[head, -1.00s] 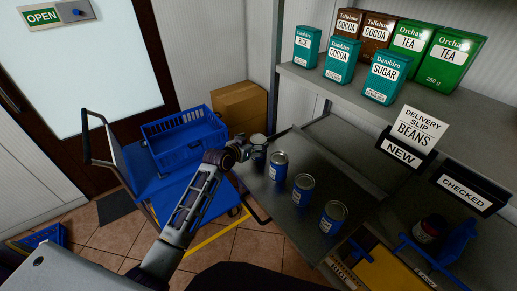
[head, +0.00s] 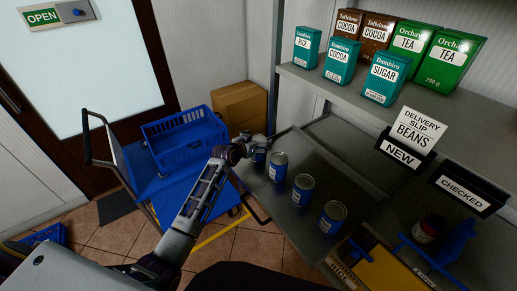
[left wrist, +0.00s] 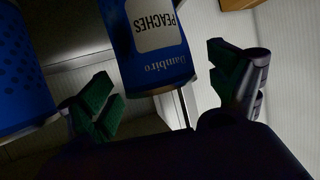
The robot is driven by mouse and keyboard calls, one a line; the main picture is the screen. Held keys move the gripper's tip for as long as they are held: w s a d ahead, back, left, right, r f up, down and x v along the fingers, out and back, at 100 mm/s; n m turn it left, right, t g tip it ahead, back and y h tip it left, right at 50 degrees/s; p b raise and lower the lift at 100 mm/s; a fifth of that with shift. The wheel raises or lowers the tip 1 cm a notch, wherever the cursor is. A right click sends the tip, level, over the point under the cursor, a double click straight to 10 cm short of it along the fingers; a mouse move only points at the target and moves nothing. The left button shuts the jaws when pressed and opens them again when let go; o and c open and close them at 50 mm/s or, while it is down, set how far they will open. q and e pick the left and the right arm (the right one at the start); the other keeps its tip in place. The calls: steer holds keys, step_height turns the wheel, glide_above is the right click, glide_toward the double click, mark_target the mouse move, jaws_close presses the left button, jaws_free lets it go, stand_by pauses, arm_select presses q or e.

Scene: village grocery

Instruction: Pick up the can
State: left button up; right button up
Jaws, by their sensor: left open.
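Several blue cans with pale metal lids stand in a row on the dark metal tray: a far can (head: 260,157), a second can (head: 278,168), a third can (head: 303,188) and a near can (head: 333,217). My left gripper (head: 262,143) is at the far can and partly hides it. In the left wrist view, a blue can labelled PEACHES (left wrist: 155,45) shows between the open green-padded fingers of my left gripper (left wrist: 163,88), with gaps at both sides. Another blue can (left wrist: 22,75) is beyond the left finger. My right gripper is not in view.
A shelf with tea, cocoa, sugar and rice tins (head: 385,75) is at the back right. A delivery slip (head: 420,130) reads BEANS, above a NEW sign. A blue cart (head: 190,185) with a blue basket (head: 185,135) stands left, a cardboard box (head: 240,105) behind.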

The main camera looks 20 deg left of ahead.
arm_select(q)
steer(key=shift+w+d+f, duration=0.15)
steer(key=shift+w, duration=0.25)
steer(key=c, duration=1.5)
steer(key=shift+r, duration=5.1)
